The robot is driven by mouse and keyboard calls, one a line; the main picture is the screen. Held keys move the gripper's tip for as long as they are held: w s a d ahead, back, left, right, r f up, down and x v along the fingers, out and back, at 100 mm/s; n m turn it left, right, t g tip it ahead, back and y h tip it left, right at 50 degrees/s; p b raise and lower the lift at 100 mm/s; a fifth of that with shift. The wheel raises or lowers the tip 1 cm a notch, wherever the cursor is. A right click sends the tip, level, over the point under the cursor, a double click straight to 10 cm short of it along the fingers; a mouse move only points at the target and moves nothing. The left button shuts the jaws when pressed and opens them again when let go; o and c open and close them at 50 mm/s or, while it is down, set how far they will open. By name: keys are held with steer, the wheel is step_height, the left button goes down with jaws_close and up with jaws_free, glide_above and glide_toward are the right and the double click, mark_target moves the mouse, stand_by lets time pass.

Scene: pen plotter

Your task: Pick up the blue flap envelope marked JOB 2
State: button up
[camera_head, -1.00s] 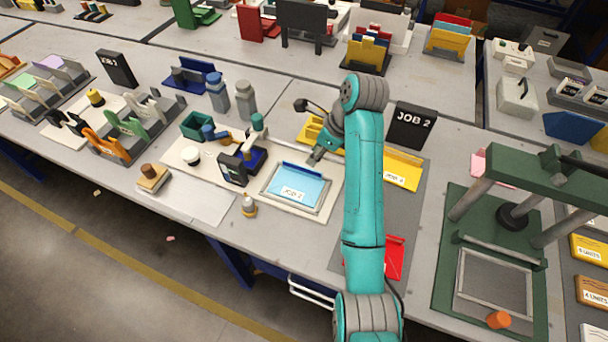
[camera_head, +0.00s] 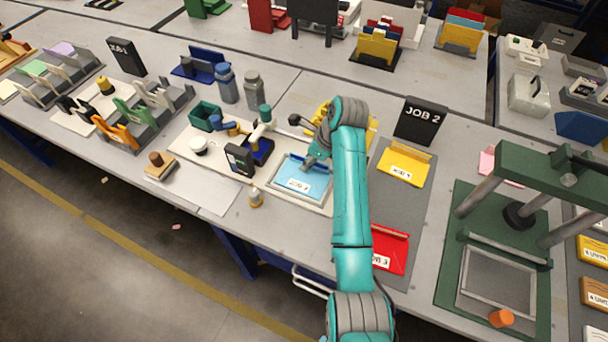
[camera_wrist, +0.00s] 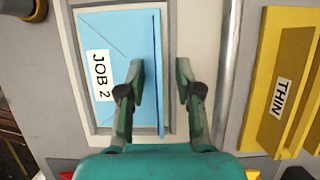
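The blue flap envelope marked JOB 2 (camera_head: 301,182) lies flat inside a pale rectangular frame on a cream board. It also shows in the wrist view (camera_wrist: 122,42), its label on the left and a dark blue upright line along its right side. My gripper (camera_wrist: 159,75) is open over that side. One finger overlaps the envelope in the picture and the other is beyond its right edge, with the dark line between them. Whether a finger touches it cannot be told. In the head view my gripper (camera_head: 314,160) is at the envelope's far edge, partly hidden by my arm.
A yellow envelope (camera_head: 405,165) and a red JOB 3 envelope (camera_head: 390,250) lie on a grey mat to the right. A yellow THIN holder (camera_wrist: 282,85) is right of my gripper.

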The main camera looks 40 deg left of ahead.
jaws_close()
steer(key=shift+r, duration=0.1)
